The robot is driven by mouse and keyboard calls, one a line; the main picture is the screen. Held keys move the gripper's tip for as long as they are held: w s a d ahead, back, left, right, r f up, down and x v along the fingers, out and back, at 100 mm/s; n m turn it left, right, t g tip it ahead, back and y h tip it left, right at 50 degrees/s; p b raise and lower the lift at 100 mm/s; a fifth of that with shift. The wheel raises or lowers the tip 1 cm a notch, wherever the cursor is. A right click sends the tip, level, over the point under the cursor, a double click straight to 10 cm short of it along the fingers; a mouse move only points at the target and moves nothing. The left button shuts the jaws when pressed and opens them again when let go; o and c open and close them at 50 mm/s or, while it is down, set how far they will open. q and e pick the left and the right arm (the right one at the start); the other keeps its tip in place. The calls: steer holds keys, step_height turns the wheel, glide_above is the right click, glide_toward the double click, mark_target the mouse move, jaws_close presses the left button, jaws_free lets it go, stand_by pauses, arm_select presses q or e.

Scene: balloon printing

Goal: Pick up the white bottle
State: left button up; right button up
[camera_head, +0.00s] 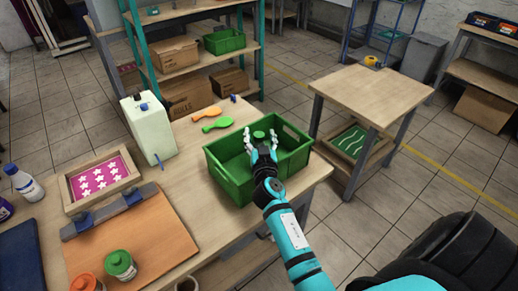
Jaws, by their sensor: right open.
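The white bottle (26,184), with a dark cap and a blue label, stands upright near the left edge of the view on the wooden workbench. My right gripper (261,144) is open and is over the green crate (237,190), far to the right of the bottle. No object shows clearly between its fingers. A small green round item (258,134) shows just behind the fingertips; I cannot tell how it rests. My left gripper is not in view.
A tall white container (149,129) with blue fittings, a framed pink star print (100,181) and a clamped orange-brown board (130,236) lie between crate and bottle. Green (121,264) and orange (85,283) jars stand in front. Orange (207,113) and green (218,124) balloons lie behind.

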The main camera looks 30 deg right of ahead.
steer(key=shift+s+a+r, duration=0.15)
steer(key=shift+a+r, duration=0.05)
steer(key=shift+s+a+r, duration=0.15)
steer(key=shift+s, duration=0.05)
steer(key=c, duration=0.6)
steer(key=shift+c, duration=1.2)
jaws_close()
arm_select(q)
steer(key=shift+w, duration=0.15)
